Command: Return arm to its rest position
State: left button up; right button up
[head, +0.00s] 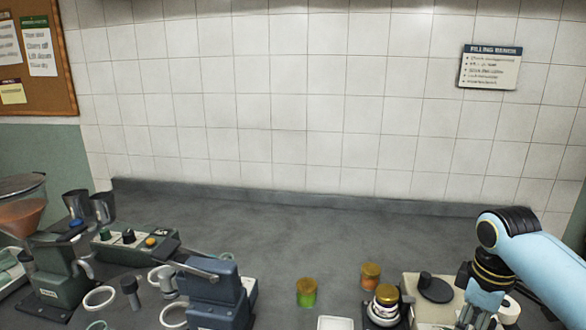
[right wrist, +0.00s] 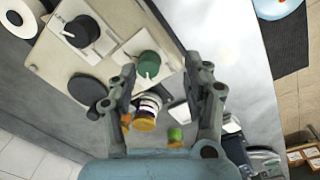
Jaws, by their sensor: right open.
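My right arm comes in from the right in the head view. Its gripper (head: 482,316) points down beside a beige unit at the bottom edge and is partly cut off. In the right wrist view the right gripper (right wrist: 160,72) has its fingers spread apart, with nothing held between them. A jar with a yellow top (right wrist: 146,114) shows beyond the fingers, apart from them; it also stands on a small dark device in the head view (head: 386,294). My left gripper is not in view.
The beige unit (head: 425,310) with a black knob is close to my right gripper. A green jar (head: 306,297) and an orange jar (head: 370,275) stand to its left. A blue-grey machine (head: 215,300) and a grinder (head: 50,265) fill the left. The back counter (head: 300,225) is clear.

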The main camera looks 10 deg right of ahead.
jog(key=s+a+r+m+t, duration=0.25)
jog(key=s+a+r, duration=0.2)
jog(key=s, duration=0.65)
jog(key=s+a+r+m+t, duration=0.1)
jog(key=s+a+r+m, duration=0.4)
jog(key=s, duration=0.6)
notch_tip(320, 180, down, 42)
jog(key=s+d+g+b, duration=0.2)
jog(key=b, duration=1.2)
pick_arm(q)
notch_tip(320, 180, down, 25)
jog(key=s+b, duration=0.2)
jog(key=b, duration=0.8)
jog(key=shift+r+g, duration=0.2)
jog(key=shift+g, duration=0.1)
pick_arm(e)
jog(key=s+f, duration=0.9)
jog(key=f, duration=0.4)
jog(key=s+f+g, duration=0.1)
jog(key=s+f, duration=0.8)
jog(key=f, duration=0.4)
jog(key=shift+d, duration=0.2)
